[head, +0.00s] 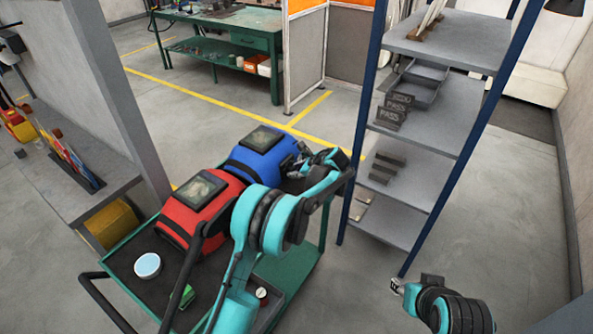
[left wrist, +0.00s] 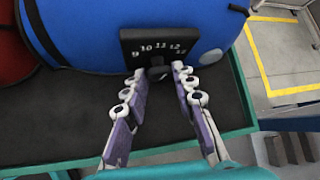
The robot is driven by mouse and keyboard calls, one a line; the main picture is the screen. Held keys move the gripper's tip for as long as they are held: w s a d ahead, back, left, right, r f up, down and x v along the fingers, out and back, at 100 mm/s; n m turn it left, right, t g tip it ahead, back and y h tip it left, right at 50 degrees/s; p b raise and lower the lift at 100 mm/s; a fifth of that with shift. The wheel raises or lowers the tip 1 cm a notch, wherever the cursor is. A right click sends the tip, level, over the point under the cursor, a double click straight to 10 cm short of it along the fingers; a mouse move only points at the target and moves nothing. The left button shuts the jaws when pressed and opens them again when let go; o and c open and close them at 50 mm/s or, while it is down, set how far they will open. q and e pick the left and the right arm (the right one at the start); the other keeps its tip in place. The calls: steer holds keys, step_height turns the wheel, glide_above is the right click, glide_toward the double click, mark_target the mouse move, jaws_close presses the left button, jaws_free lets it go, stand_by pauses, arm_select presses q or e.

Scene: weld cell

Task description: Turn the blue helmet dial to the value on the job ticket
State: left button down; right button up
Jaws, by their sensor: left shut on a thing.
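The blue helmet (head: 262,152) lies on the cart and also fills the top of the left wrist view (left wrist: 90,25). Its black dial plate (left wrist: 135,40) carries white numbers, with 10, 11 and 12 readable. A dark knob (left wrist: 157,73) sits at the plate's lower edge, partly hidden; its pointer setting cannot be read. My left gripper (head: 303,163) is at the helmet's right side, its fingertips (left wrist: 158,76) shut on the dial knob. My right gripper (head: 396,287) hangs at lower right, away from the cart, too small to judge. I cannot make out a job ticket.
A red helmet (head: 200,205) lies beside the blue one on the green cart (head: 128,262). A round white-topped tin (head: 147,265) and a small green item (head: 188,296) are near it. A grey shelf rack (head: 425,125) with PASS plates stands close at right. A green workbench (head: 215,32) is behind.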

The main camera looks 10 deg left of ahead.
arm_select(q)
steer(key=shift+s+n+t+b, duration=0.15)
steer(key=shift+n+t+b, duration=0.25)
steer(key=shift+t, duration=0.5)
steer(key=shift+h, duration=0.3)
steer(key=c, duration=1.2)
jaws_free()
steer(key=v, duration=1.1)
steer(key=shift+s+d+r, duration=0.2)
steer(key=shift+s, duration=0.1)
